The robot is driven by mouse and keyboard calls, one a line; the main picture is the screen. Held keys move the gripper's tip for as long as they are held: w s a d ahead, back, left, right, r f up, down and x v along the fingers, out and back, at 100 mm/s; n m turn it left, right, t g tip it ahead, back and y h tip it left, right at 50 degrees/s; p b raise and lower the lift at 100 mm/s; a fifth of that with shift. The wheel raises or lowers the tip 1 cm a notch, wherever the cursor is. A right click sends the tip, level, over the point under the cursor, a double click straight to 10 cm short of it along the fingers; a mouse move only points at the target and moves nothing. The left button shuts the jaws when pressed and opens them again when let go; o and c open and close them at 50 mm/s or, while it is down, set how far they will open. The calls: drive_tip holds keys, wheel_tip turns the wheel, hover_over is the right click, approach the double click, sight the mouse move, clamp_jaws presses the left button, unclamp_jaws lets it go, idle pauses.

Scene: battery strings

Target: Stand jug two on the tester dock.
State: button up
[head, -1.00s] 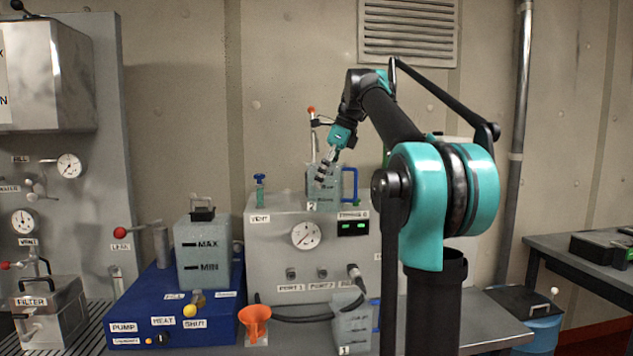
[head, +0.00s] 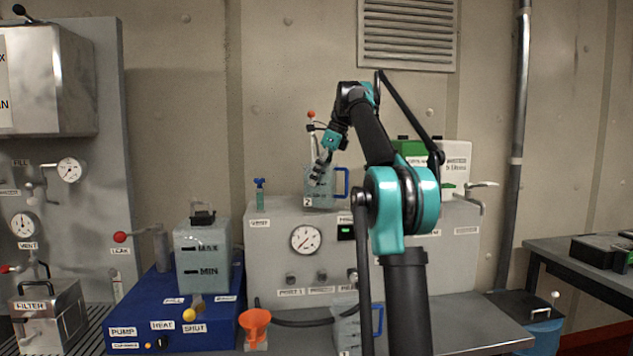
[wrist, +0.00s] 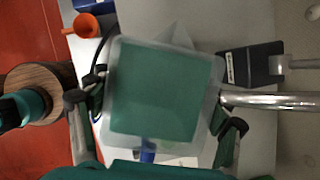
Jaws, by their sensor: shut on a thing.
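Jug two (head: 322,190), a translucent grey jug with a blue handle and a "2" label, is upright at the top of the grey tester unit (head: 275,262) in the head view. I cannot tell whether its base touches the top. My gripper (head: 320,170) is shut on it, seen from above. In the wrist view, the jug (wrist: 165,88) fills the middle, with its blue handle at the bottom and a dark finger on either side. Which part is the tester dock is not clear; the jug hides some of the unit's top.
Another jug (head: 346,328), partly hidden by my arm, stands on the bench in front. A blue base (head: 150,292) with a MAX/MIN tank (head: 202,255) and an orange funnel (head: 255,325) are at left. A blue valve (head: 260,192) and a red-tipped stem (head: 311,115) stand near the jug.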

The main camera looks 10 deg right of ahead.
drive_tip(key=shift+w, duration=1.6)
drive_tip(key=shift+f, duration=0.75)
drive_tip(key=o, duration=1.9)
drive_tip(key=shift+f, duration=0.1)
